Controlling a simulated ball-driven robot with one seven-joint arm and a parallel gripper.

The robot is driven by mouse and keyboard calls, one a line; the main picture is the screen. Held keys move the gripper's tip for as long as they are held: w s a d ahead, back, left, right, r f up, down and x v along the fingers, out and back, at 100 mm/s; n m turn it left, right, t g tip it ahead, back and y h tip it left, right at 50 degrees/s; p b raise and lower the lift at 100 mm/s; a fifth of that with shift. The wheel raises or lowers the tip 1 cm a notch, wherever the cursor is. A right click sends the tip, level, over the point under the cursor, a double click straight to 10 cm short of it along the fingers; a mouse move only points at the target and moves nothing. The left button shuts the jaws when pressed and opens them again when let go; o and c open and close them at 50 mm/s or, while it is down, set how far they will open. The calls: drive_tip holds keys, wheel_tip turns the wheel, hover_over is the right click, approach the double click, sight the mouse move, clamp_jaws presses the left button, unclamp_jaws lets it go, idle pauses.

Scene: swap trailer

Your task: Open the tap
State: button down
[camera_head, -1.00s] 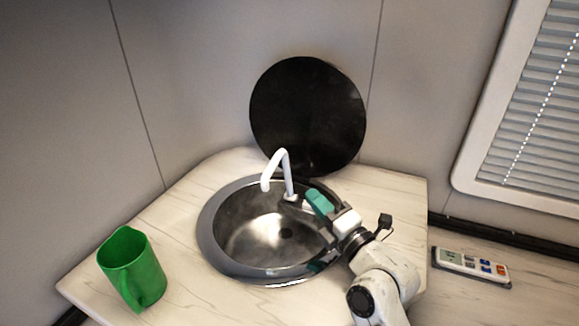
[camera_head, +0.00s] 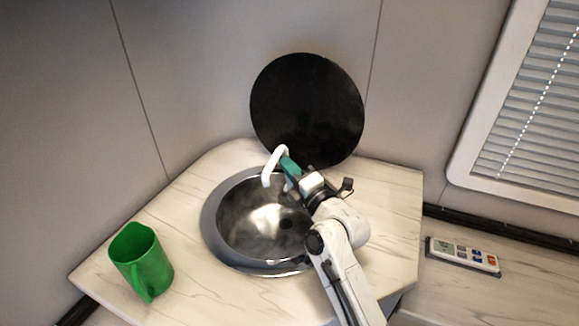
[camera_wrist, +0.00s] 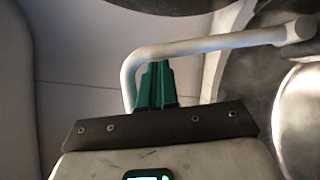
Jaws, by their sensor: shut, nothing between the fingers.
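The white tap (camera_head: 271,166) stands at the back edge of the round metal sink (camera_head: 228,245), its bent spout reaching over the basin. In the wrist view the tap's spout (camera_wrist: 215,43) runs across to the right, with its upright part at the left. My gripper (camera_head: 287,163) is shut and empty, with green fingers right by the tap. In the wrist view my gripper (camera_wrist: 157,75) points up just under the spout's bend, close to the upright. I cannot tell whether it touches. The tap's base is hidden behind my gripper.
A round black lid (camera_head: 307,108) leans upright behind the sink. A green mug (camera_head: 141,262) stands on the counter (camera_head: 197,278) at the left. A remote control (camera_head: 463,255) lies on a lower surface at the right, under a window blind (camera_head: 535,110).

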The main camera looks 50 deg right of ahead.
drive_tip(key=d+m, duration=0.1)
drive_tip(key=w+d+r+m+g+p, duration=0.1)
drive_tip(key=d, duration=0.1)
drive_tip(key=shift+w+d+r+m+g+p, duration=0.15)
drive_tip(key=shift+d+r+m+g+p, duration=0.05)
drive_tip(key=shift+d+m+g+p, duration=0.2)
